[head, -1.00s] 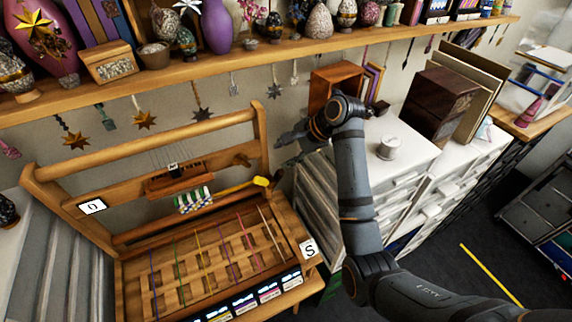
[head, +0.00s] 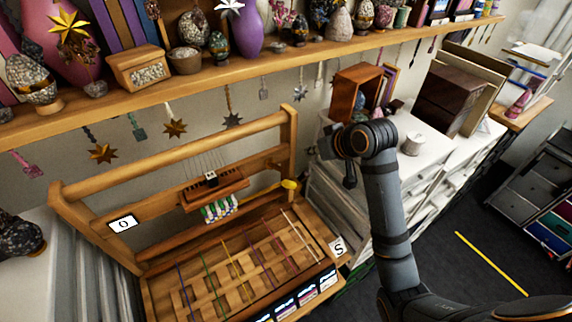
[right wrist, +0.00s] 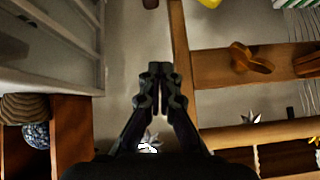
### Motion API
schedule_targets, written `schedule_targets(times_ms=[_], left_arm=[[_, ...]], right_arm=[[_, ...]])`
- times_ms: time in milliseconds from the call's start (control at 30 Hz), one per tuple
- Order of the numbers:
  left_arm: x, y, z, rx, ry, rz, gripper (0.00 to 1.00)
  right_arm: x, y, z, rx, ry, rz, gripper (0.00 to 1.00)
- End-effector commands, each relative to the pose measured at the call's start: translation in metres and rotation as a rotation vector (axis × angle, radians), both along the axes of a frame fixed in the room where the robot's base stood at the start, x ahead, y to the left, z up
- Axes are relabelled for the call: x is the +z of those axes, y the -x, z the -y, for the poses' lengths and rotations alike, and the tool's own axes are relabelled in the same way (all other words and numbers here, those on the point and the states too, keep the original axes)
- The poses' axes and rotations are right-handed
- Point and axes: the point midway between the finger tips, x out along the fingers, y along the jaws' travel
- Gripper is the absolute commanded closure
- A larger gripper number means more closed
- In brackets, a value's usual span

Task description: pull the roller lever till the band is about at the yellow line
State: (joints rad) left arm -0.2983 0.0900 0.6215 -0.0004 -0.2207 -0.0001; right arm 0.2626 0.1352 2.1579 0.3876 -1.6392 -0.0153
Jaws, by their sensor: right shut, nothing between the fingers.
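The roller lever is a rod with a yellow knob (head: 289,184) at the right side of the wooden loom (head: 75,190). The knob also shows at the top edge of the right wrist view (right wrist: 208,3). The green, white and blue band (head: 220,208) hangs below the wooden carriage in the loom's middle. I cannot make out a yellow mark beside it. My right gripper (head: 350,182) is right of the loom, apart from the knob, its fingers small in the head view. In the right wrist view its fingertips (right wrist: 158,70) are together and empty. My left gripper is not in view.
A shelf (head: 280,65) with jars and eggs runs above the loom, with star ornaments hanging below it. A white cabinet (head: 415,170) with drawers stands behind my right arm. Coloured cords lie across the loom's slatted front. A yellow strip (head: 490,262) lies on the floor.

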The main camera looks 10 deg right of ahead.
Motion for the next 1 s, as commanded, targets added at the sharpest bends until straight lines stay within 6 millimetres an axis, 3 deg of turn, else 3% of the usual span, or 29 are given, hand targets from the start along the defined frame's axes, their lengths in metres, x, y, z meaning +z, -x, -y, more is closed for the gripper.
schedule_targets(times_ms=[167,367,533,800,1000], left_arm=[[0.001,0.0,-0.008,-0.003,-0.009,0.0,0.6],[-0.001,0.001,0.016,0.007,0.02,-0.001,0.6],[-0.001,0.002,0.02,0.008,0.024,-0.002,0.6],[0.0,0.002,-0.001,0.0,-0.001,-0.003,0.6],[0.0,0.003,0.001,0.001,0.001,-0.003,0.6]], right_arm=[[0.004,0.005,0.006,0.082,0.107,0.06,1.0],[-0.004,-0.003,0.002,0.083,0.101,0.056,1.0],[-0.027,-0.025,-0.006,0.082,0.099,0.054,1.0],[-0.067,-0.064,-0.02,0.083,0.101,0.055,1.0],[-0.08,-0.038,-0.009,0.081,0.105,0.056,1.0]])
